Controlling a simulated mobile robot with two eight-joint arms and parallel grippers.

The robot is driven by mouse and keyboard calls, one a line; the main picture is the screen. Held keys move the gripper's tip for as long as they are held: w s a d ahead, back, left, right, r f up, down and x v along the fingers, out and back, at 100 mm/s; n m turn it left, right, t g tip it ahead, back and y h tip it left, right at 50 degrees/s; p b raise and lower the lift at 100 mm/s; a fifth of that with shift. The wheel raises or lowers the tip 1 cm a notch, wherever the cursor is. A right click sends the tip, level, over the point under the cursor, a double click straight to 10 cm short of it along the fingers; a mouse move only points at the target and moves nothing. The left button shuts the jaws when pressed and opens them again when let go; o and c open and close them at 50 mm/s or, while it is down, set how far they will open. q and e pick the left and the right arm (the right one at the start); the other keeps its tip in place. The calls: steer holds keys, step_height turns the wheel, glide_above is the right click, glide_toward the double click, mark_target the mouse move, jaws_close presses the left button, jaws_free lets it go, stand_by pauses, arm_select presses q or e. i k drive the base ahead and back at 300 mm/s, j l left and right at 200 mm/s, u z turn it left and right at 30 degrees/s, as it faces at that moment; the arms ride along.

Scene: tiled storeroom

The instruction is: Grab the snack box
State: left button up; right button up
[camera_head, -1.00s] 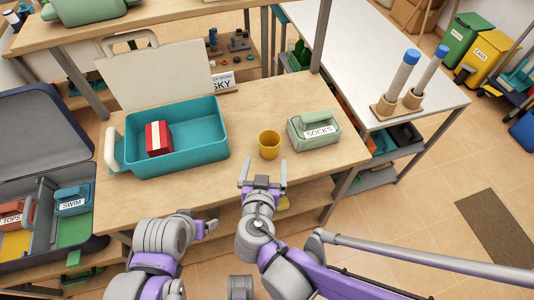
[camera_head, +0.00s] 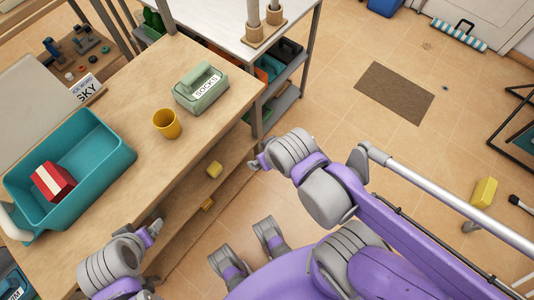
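No box in view carries a readable snack label. A red box with a white stripe (camera_head: 53,181) lies inside the open teal case (camera_head: 108,185) on the wooden table. A yellow block-like box (camera_head: 483,192) stands on the floor at the far right. My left gripper (camera_head: 152,231) is by the table's front edge, right of the teal case and apart from it; its finger gap is hard to see. My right gripper (camera_head: 259,158) is over the floor by the table's right end, with its fingers apart and nothing seen between them.
A yellow cup (camera_head: 166,124) and a green SOCKS case (camera_head: 201,90) stand on the wooden table (camera_head: 140,85). A white-topped table (camera_head: 215,18) is behind. A brown mat (camera_head: 395,92) lies on open tiled floor at right.

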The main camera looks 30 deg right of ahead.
mark_target(55, 181)
steer(key=k+j+u, duration=0.1)
steer(key=u, duration=1)
steer(key=j+z, duration=0.3)
steer(key=j, duration=1)
